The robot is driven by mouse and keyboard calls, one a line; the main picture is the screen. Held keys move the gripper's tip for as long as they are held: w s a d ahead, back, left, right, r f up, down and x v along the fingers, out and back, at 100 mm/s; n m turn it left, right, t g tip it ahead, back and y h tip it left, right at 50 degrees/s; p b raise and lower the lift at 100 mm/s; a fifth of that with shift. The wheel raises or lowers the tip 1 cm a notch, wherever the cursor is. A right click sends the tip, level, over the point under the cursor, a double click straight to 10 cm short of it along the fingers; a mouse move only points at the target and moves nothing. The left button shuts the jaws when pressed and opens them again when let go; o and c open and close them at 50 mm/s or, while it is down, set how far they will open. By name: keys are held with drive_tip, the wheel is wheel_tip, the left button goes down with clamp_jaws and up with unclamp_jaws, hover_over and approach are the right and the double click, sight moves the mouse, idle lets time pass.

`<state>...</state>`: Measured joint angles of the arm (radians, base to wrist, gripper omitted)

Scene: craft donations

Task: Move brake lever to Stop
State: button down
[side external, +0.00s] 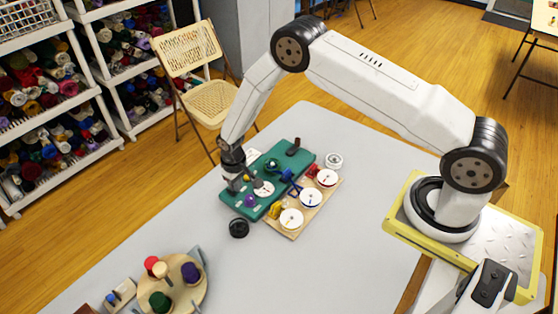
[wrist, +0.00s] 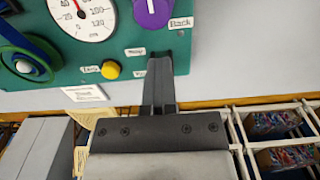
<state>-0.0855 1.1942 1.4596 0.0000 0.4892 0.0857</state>
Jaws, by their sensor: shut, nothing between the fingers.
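A green control board (side external: 270,205) lies on the grey table; in the wrist view its panel (wrist: 125,28) fills the upper left. My gripper (side external: 236,188) is over its left end, shut and empty. In the wrist view my gripper's dark fingers (wrist: 164,62) reach the board's lower edge, below a purple knob (wrist: 152,12) labelled Back. Two small labels, too blurred to read surely, sit just left of the fingers. I cannot pick out the brake lever there; the fingers may hide it. A dark upright piece (side external: 293,147) stands at the board's far end; I cannot tell what it is.
The board carries a gauge (wrist: 82,14) and a yellow button (wrist: 110,69). A wooden board with white dials (side external: 280,229) lies along its right side. A black round object (side external: 239,228) and a wooden disc with coloured pegs (side external: 174,283) are nearer. Table at the right is clear.

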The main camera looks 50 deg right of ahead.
drive_tip(key=c, duration=1)
unclamp_jaws()
drive_tip(key=shift+r, duration=0.1)
wheel_tip(320, 180, up, 7)
drive_tip(key=shift+r, duration=0.2)
drive_tip(key=shift+r, duration=0.1)
